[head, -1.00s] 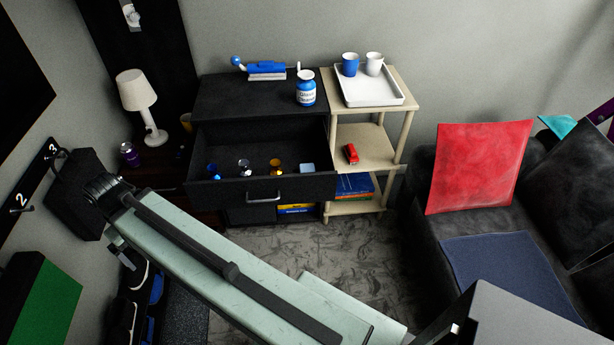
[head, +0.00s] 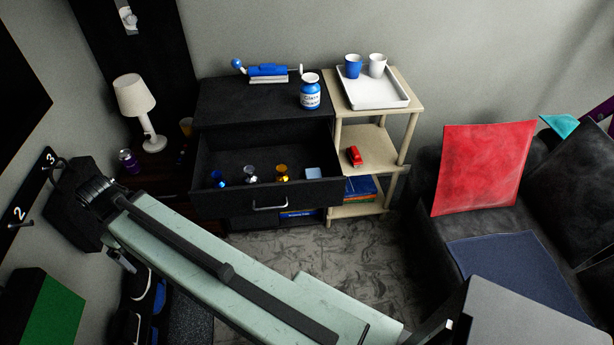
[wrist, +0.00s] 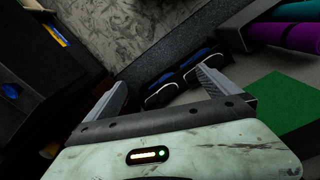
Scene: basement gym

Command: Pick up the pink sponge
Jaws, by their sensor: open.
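I see no pink sponge in either view. My gripper (wrist: 161,77) is open in the wrist view, with its two fingers apart and nothing between them. Beyond the fingers lie dark shoes with blue parts (wrist: 182,72) on the floor side. In the head view my arm crosses the lower left, and its wrist end hides part of the area by the left wall.
A black dresser (head: 225,100) carries a blue-and-white jar (head: 310,92). A wooden shelf (head: 412,88) with a white tray (head: 399,103) stands beside it. A lamp (head: 136,96) stands left. A dark sofa with a red cushion (head: 484,168) is right. Patterned carpet (head: 345,245) is clear between.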

